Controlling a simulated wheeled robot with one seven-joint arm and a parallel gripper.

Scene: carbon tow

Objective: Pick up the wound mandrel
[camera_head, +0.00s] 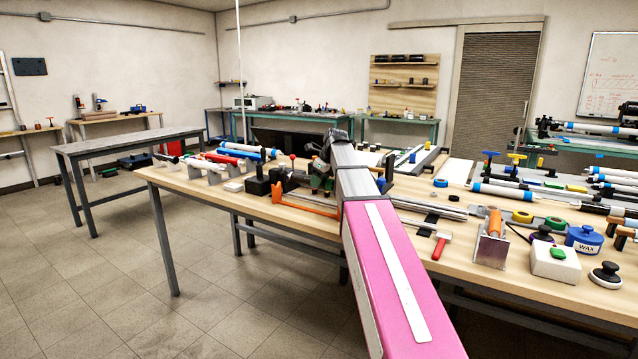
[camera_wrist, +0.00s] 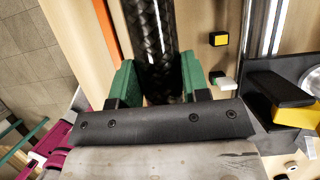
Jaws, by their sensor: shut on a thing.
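The wound mandrel (camera_wrist: 155,40) shows in the wrist view as a dark tube with a braided, glossy surface. It runs from the top edge down between the two green fingers of my gripper (camera_wrist: 157,82). The fingers sit on both sides of it and are shut on it. Its far end is outside the wrist view. In the head view my gripper (camera_head: 322,180) is low over the long wooden bench, partly hidden by my arm. The mandrel is hard to make out there among the tools.
The wooden bench (camera_head: 570,285) is crowded. An orange-framed tool (camera_head: 302,208) lies close by my gripper. A grey table (camera_head: 120,143) at the left is bare.

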